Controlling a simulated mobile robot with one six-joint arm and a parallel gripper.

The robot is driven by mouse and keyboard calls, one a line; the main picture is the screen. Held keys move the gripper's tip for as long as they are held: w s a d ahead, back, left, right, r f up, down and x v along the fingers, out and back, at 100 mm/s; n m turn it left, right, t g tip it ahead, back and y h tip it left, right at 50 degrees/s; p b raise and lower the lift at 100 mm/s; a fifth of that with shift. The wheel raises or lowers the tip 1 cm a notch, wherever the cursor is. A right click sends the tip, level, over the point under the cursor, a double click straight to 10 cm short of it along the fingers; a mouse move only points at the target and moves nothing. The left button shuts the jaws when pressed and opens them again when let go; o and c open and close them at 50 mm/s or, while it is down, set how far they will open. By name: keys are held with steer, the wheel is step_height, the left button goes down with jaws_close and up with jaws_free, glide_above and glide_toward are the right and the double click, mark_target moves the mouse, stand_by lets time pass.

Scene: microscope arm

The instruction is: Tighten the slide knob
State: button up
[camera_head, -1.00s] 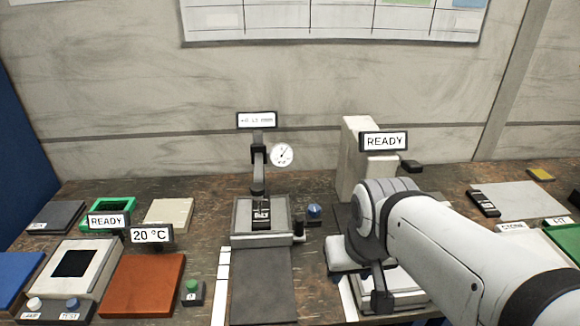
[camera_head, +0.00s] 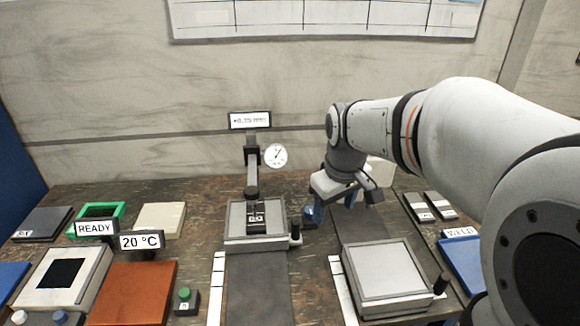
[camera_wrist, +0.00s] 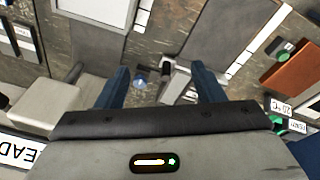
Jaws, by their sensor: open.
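My gripper (camera_head: 330,208) is open and empty, to the right of the dial-gauge stand (camera_head: 252,160). Its two blue fingers (camera_wrist: 162,70) are spread in the wrist view. A black upright knob (camera_head: 296,233) stands at the platform's right side. I cannot tell which knob is the slide knob.
A flat light plate with a black handle (camera_head: 380,272) lies right of the dark mat (camera_head: 258,290). A READY panel (camera_head: 96,228), a 20 °C panel (camera_head: 142,241) and a brown-orange plate (camera_head: 132,293) are at left. The wall is close behind.

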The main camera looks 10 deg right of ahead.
steer(key=w+f+n+g, duration=0.1)
steer(key=w+f+n, duration=0.2)
steer(key=w, duration=0.4)
steer(key=w+f+n, duration=0.2)
steer(key=w+f, duration=0.1)
steer(key=w, duration=0.5)
steer(key=n+g+b, duration=0.1)
steer(key=n, duration=0.4)
glide_above(309, 209)
step_height(309, 209, down, 9)
steer(key=shift+s+r, duration=0.1)
steer(key=shift+r, duration=0.05)
steer(key=shift+f+p, duration=0.3)
steer(key=shift+f, duration=3.65)
